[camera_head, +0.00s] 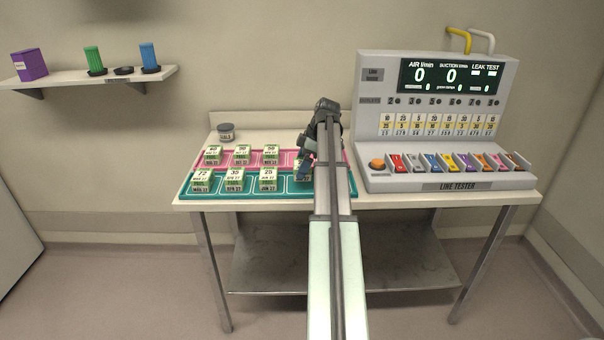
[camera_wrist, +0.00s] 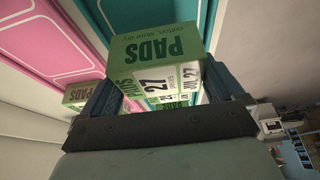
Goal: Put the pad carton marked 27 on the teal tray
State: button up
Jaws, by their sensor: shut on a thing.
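My gripper (camera_wrist: 160,100) is shut on the green and white pad carton marked 27 (camera_wrist: 155,75), with a finger on each side of it. In the head view my gripper (camera_head: 306,160) is at the right end of the trays, and the carton there is mostly hidden by my arm. The teal tray (camera_head: 300,188) lies along the front of the table and carries cartons marked 72 (camera_head: 202,181), 35 (camera_head: 235,179) and 25 (camera_head: 268,179) in its left and middle places. I cannot tell whether the held carton touches the teal tray.
A pink tray (camera_head: 287,158) with several cartons lies directly behind the teal one. A dark-lidded jar (camera_head: 226,132) stands behind the trays. The line tester (camera_head: 435,120) fills the table's right side. A wall shelf (camera_head: 95,80) is at the upper left.

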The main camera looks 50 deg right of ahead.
jog(key=shift+f, duration=1.75)
jog(key=shift+f, duration=0.1)
jog(key=o, duration=0.8)
jog(key=v, duration=1.2)
